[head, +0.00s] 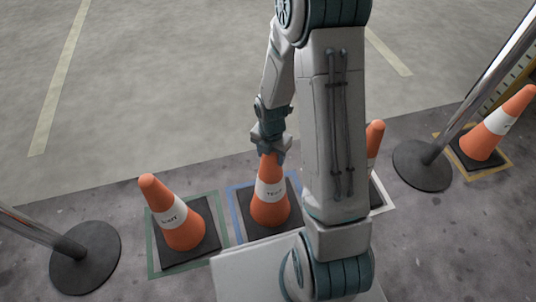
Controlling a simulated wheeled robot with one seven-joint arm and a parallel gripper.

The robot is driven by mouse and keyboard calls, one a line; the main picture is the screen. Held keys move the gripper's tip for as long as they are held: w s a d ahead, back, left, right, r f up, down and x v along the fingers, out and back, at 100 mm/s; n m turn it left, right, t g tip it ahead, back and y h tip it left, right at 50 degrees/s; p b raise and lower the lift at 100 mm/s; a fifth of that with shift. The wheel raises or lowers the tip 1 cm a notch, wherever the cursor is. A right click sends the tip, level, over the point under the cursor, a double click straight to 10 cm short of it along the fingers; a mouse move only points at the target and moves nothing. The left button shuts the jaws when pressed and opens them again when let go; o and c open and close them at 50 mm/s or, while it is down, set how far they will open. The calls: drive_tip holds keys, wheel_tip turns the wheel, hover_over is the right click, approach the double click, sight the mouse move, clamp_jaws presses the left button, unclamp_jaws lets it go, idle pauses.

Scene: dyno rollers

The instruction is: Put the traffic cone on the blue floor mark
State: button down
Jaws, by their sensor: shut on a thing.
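An orange traffic cone (267,213) with a white lettered band and black square base appears upright within the blue floor mark (236,215). I cannot tell whether its base touches the floor. The blue outline shows along the left and back of the base; its right and near parts are largely hidden by my arm and body. My gripper (269,150) is shut on the cone's tip from above.
A second cone (180,225) stands in a green mark (150,255) on the left. A third cone (374,140) is partly hidden behind my arm, by a white mark (386,205). A fourth cone (482,142) stands in a yellow mark (490,175).

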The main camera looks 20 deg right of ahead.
drive_tip(key=shift+w, duration=0.1)
drive_tip(key=c, duration=0.5)
unclamp_jaws()
drive_tip(key=shift+f, duration=0.1)
wheel_tip(320, 180, up, 11)
drive_tip(key=p, duration=0.5)
drive_tip(key=shift+f, duration=0.1)
drive_tip(key=shift+r, duration=0.95)
drive_tip(key=s+r+m, duration=0.4)
drive_tip(key=r+m, duration=0.1)
drive_tip(key=m, duration=0.4)
drive_tip(key=s+a+r+m, duration=0.1)
drive_tip(key=s+r+m, duration=0.4)
drive_tip(key=m, duration=0.4)
drive_tip(key=s+r+m+t, duration=0.1)
drive_tip(key=s+r+m, duration=0.4)
drive_tip(key=m, duration=0.3)
drive_tip(key=shift+a+m, duration=0.2)
drive_tip(key=shift+m, duration=0.2)
